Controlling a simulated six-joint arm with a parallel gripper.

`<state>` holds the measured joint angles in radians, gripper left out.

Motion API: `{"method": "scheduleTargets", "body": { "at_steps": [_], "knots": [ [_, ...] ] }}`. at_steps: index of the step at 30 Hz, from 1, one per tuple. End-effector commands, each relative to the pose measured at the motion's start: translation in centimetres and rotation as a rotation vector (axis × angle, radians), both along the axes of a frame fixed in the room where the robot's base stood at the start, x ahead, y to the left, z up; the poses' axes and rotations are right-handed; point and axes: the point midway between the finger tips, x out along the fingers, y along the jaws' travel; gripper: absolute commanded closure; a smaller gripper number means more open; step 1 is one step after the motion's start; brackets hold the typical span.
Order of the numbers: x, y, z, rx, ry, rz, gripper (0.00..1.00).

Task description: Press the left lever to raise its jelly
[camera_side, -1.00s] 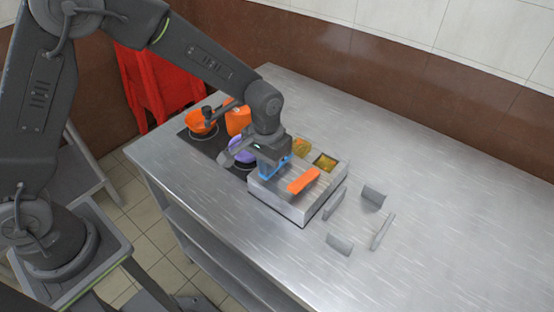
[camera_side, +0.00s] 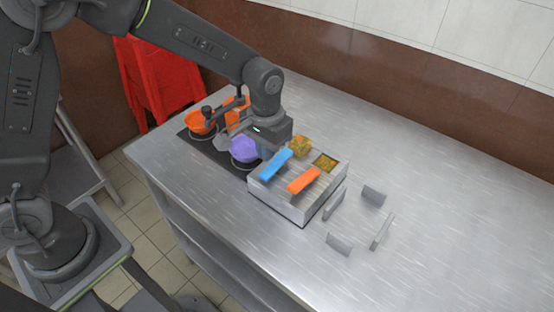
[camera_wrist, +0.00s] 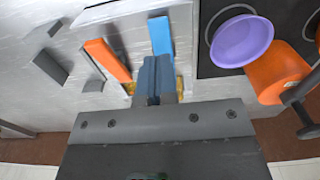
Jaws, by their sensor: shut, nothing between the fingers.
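The blue lever (camera_side: 276,164) is the left one on top of the steel box (camera_side: 279,200), with the orange lever (camera_side: 304,180) to its right. A yellow jelly block (camera_side: 300,146) stands above the box top behind the blue lever. A second yellow jelly (camera_side: 324,162) sits low in its square opening behind the orange lever. My gripper (camera_side: 267,150) is shut and empty, just behind and left of the blue lever, apparently above it. In the wrist view, the shut fingers (camera_wrist: 153,78) overlap the near end of the blue lever (camera_wrist: 160,36); contact cannot be told. Both jellies are mostly hidden there.
Left of the box, a dark cooktop (camera_side: 215,149) holds a purple bowl (camera_side: 244,150) and an orange pot (camera_side: 200,122). Several grey plates (camera_side: 339,244) stand on the table to the right. The far right of the table is clear.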

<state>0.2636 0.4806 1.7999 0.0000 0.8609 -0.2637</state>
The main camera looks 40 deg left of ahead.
Motion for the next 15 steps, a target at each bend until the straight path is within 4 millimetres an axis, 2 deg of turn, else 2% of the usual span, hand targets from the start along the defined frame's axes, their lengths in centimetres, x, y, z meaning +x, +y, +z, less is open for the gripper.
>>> {"method": "scheduleTargets", "body": {
  "at_steps": [9, 15],
  "knots": [
    [0.0, 0.0, 2.5, 0.000, -0.001, 0.000, 1.00],
    [0.0, 0.0, 3.4, 0.000, -0.001, 0.000, 1.00]
  ]
}}
